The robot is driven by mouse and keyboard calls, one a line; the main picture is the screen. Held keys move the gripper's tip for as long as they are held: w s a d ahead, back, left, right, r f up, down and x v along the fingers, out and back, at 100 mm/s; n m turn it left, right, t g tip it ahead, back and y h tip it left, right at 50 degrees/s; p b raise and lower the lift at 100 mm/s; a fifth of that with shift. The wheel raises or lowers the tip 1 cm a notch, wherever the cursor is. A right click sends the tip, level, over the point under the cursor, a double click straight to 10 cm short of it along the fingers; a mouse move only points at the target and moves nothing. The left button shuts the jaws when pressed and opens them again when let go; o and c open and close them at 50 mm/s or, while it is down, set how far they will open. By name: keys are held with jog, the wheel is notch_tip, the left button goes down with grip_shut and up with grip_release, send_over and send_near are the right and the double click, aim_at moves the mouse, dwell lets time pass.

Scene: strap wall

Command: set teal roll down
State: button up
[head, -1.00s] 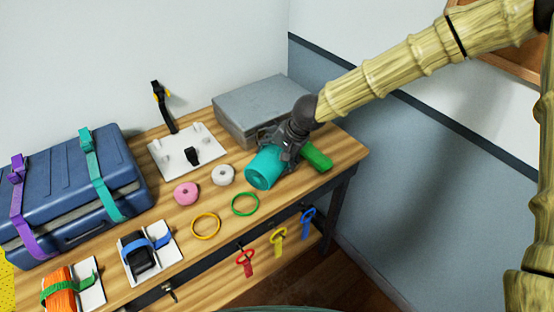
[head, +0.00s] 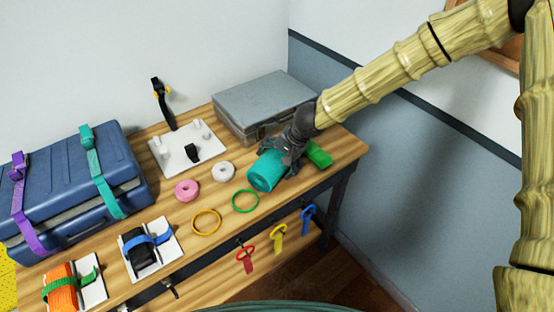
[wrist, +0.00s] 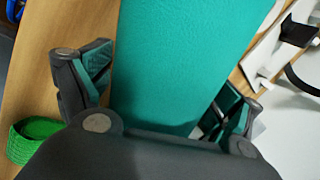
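The teal roll (head: 267,170) lies on its side on the wooden workbench, near its right end. In the wrist view the roll (wrist: 180,60) fills the middle, running away from my palm. My gripper (head: 281,160) is low over the bench at the roll's back end. Its fingers stand on either side of the roll in the wrist view (wrist: 160,95). A thin gap shows by the left finger; the right finger is very close to the roll, and contact there is hard to tell. The roll's underside is hidden.
A green ring (head: 245,201), a white roll (head: 223,172) and a pink roll (head: 187,190) lie to the left. The bench's front edge is close.

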jog(key=shift+r, duration=0.1)
dwell(0.3)
jog(key=v, duration=1.2)
